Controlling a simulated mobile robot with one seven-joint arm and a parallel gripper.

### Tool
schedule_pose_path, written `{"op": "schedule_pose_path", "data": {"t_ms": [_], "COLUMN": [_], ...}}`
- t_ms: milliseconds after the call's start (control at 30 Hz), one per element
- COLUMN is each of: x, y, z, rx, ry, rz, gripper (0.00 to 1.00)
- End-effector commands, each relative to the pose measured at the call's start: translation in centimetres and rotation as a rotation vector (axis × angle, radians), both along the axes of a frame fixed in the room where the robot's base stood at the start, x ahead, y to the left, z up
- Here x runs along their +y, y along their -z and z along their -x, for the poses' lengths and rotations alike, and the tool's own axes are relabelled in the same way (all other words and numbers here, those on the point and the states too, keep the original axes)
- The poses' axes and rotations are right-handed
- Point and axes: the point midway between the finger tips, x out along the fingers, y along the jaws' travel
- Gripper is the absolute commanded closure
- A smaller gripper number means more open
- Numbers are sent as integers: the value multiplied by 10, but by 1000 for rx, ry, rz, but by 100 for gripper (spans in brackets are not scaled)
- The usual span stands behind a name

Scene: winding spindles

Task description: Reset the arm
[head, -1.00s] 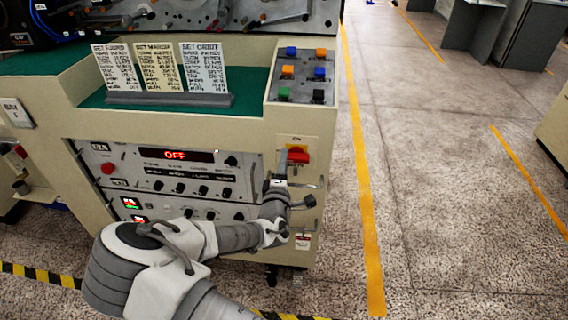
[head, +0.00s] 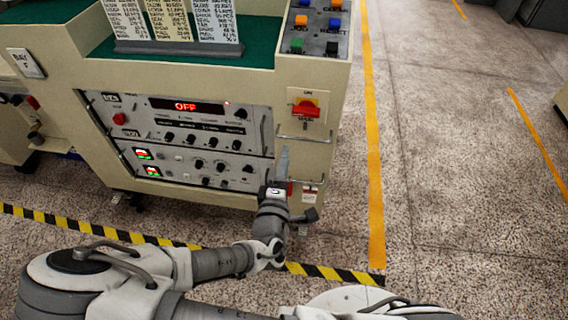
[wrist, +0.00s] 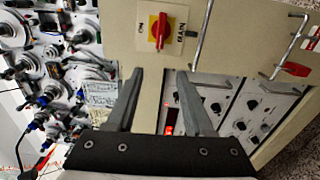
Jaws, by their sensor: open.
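My gripper (wrist: 160,102) is open and empty in the wrist view, its two grey fingers pointing at the beige cabinet front. In the head view my gripper (head: 283,165) stands upright in front of the cabinet's lower right corner, below the red main switch (head: 307,107). In the wrist view the red switch (wrist: 160,30) on its yellow plate sits just beyond the fingertips, with clear space between. In the head view the switch knob lies roughly horizontal, and the display (head: 186,106) reads OFF in red.
The cabinet (head: 75,65) carries a button panel (head: 318,28), label cards (head: 170,18) and metal handles. Black-and-yellow floor tape (head: 95,231) runs along its front.

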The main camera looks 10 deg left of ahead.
Motion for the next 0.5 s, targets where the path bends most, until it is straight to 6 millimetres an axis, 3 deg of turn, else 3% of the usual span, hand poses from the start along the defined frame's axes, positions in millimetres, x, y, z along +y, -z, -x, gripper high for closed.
{"op": "schedule_pose_path", "data": {"t_ms": [167, 500], "x": [0, 0], "y": [0, 0], "z": [11, 11], "rx": [0, 0], "ry": [0, 1], "rz": [1, 1], "gripper": [48, 48]}}
